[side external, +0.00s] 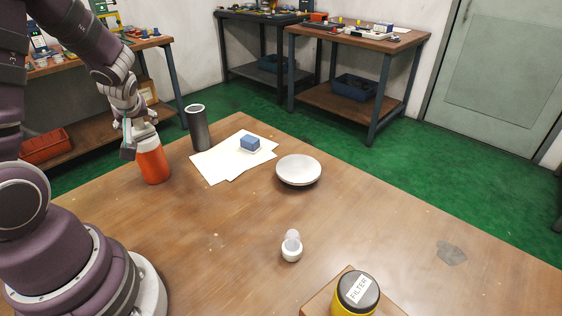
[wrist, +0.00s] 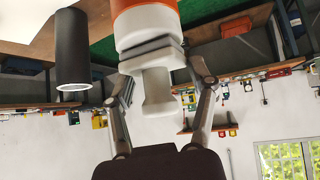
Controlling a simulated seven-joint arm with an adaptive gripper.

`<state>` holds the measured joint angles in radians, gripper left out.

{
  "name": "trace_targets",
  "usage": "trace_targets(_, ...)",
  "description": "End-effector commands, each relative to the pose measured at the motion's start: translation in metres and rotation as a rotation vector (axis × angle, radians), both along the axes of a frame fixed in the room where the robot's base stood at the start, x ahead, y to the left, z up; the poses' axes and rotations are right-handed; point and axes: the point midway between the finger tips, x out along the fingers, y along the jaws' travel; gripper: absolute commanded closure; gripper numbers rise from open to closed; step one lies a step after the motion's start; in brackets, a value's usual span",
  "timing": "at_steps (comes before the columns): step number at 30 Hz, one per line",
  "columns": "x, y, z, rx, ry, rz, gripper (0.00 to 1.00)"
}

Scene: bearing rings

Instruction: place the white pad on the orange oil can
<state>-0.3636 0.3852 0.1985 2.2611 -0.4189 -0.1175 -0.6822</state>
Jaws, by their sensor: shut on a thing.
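The orange oil can (side external: 153,162) has a white top and is upright at the left of the table in the side view. In the wrist view, its orange body (wrist: 143,14) is at the top edge, with the white collar and neck (wrist: 156,88) below. My gripper (side external: 138,141) is shut on the can's white top, and its fingers (wrist: 155,52) show on both sides of it in the wrist view. I cannot tell if the can's base touches the table. The round white pad (side external: 298,168) lies flat right of the paper, apart from the can, with nothing on it.
A dark grey cylinder (side external: 197,128) stands close behind the can and also shows in the wrist view (wrist: 72,50). A small white cup-like item (side external: 291,249) and a yellow filter can (side external: 355,294) are nearer. The table's centre is mostly clear.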

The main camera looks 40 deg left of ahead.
Motion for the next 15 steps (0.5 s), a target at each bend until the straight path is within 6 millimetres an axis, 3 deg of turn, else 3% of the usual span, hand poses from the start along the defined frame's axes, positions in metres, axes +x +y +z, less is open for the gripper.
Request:
trace_targets(8,0.0004,0.0001,-0.002,0.001,0.0,-0.001,0.81)
trace_targets(9,0.0006,0.0,-0.0016,0.002,-0.002,-0.001,0.38)
trace_targets(14,0.0006,0.0,-0.0015,0.001,-0.002,-0.001,0.17)
trace_targets(15,0.0006,0.0,-0.0013,0.001,-0.002,-0.001,0.16)
